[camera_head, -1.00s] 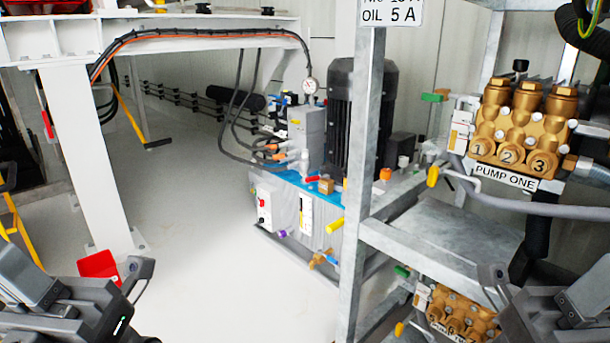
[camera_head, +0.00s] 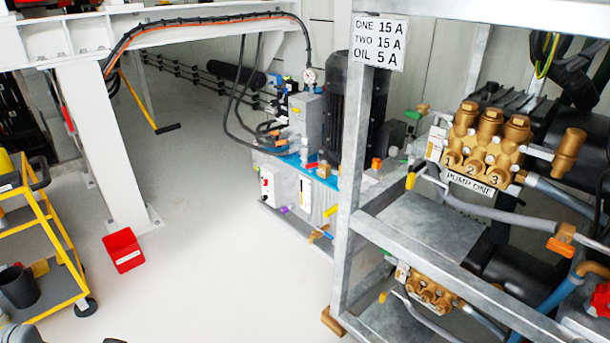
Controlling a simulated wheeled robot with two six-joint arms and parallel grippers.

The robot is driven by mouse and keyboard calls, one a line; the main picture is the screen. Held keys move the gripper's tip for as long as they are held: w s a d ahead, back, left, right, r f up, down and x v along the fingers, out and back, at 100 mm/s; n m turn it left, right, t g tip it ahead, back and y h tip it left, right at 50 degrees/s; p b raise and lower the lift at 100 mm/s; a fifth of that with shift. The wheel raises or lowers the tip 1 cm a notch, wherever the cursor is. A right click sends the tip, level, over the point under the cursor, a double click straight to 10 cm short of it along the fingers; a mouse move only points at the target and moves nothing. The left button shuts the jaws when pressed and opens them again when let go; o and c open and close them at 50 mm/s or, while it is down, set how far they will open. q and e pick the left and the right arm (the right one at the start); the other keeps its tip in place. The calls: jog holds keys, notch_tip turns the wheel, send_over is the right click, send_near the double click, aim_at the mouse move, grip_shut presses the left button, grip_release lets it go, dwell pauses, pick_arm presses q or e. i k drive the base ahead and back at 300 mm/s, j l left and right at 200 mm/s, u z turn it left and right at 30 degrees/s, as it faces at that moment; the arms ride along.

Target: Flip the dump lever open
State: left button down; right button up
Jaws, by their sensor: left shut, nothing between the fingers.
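No part in view is labelled as the dump lever, so I cannot tell which it is. Pump one (camera_head: 478,150), a brass block with three capped heads, is at the upper right. A small yellow-handled lever (camera_head: 411,180) shows at its left. An orange-handled valve (camera_head: 561,240) sits at the end of the grey hose at the right. A second brass pump (camera_head: 428,290) is on the lower level. Only slivers of my left gripper (camera_head: 22,334) show at the bottom left edge, far from the pumps; it is shut and empty. My right gripper is out of view.
A galvanised frame (camera_head: 348,200) surrounds the pumps, its post and beam standing in front. A blue-topped power unit (camera_head: 310,175) stands behind. The white floor between is clear.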

aim_at(314, 165)
jog(key=i+j+z, duration=0.15)
jog(key=z, duration=0.85)
jog(key=j+z, duration=0.5)
jog(key=j, duration=0.65)
jog(key=j+z, duration=0.45)
jog(key=j, duration=1.05)
jog(key=k+j, duration=0.15)
jog(key=j, duration=0.15)
